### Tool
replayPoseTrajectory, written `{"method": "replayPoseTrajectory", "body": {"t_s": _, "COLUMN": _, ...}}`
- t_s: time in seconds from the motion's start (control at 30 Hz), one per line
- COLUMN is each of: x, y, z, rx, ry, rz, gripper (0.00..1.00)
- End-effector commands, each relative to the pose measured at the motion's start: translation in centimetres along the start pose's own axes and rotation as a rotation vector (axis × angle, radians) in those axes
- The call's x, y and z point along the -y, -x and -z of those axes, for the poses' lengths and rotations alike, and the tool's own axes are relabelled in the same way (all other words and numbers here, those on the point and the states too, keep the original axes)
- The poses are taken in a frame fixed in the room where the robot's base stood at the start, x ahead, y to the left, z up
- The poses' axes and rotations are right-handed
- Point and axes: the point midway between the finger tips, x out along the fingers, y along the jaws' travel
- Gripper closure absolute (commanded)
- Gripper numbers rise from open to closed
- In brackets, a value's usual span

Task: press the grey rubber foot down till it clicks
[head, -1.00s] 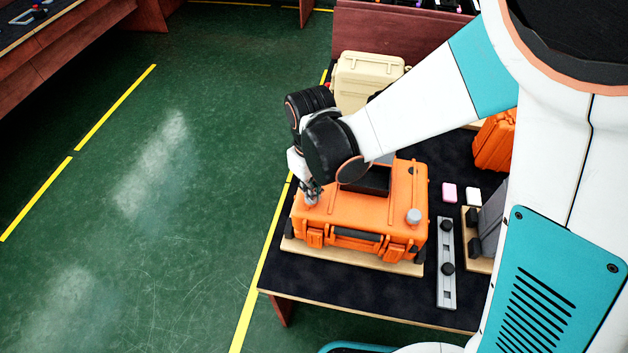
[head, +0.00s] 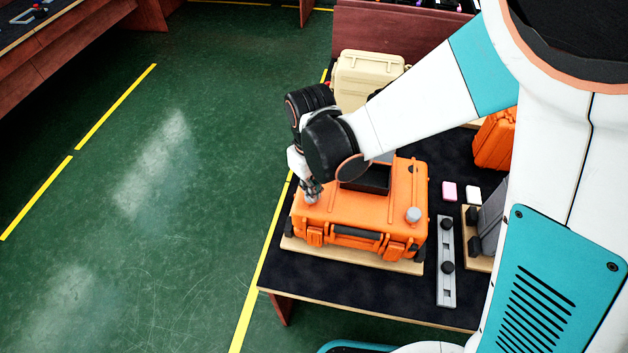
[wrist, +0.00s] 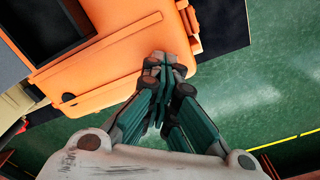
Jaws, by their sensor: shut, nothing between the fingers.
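The orange case (head: 345,215) lies on a wooden board on the black-topped table. A grey round foot (head: 413,214) stands up from the case's top near its right front corner. A second grey piece (head: 311,199), seemingly another foot, shows at the left front corner, right below my gripper (head: 312,188). My gripper is shut and empty, pointing down at that corner. In the wrist view my gripper's fingertips (wrist: 165,62) are together over the edge of the orange case (wrist: 115,75) and mostly hide that corner. I cannot tell how far that foot is seated.
A black recess (head: 368,178) is in the case top behind my gripper. A cream case (head: 366,80) stands behind. Open green floor is to the left.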

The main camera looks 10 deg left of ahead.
Motion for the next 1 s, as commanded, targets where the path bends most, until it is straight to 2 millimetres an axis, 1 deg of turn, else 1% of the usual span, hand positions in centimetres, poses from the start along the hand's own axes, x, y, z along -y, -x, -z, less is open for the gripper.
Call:
{"method": "replayPoseTrajectory", "body": {"t_s": 0.03, "x": 0.1, "y": -1.1, "z": -0.6, "rx": 0.010, "ry": 0.000, "rz": 0.002, "gripper": 1.00}}
{"method": "replayPoseTrajectory", "body": {"t_s": 0.3, "x": 0.1, "y": -1.1, "z": -0.6, "rx": 0.010, "ry": 0.000, "rz": 0.002, "gripper": 1.00}}
{"method": "replayPoseTrajectory", "body": {"t_s": 0.43, "x": 0.1, "y": -0.7, "z": -0.6, "rx": 0.010, "ry": 0.000, "rz": 0.002, "gripper": 1.00}}
{"method": "replayPoseTrajectory", "body": {"t_s": 0.57, "x": 0.1, "y": 0.3, "z": -0.7, "rx": 0.010, "ry": 0.000, "rz": 0.002, "gripper": 1.00}}
{"method": "replayPoseTrajectory", "body": {"t_s": 1.0, "x": 0.1, "y": 4.9, "z": -0.5, "rx": 0.005, "ry": 0.000, "rz": 0.001, "gripper": 1.00}}
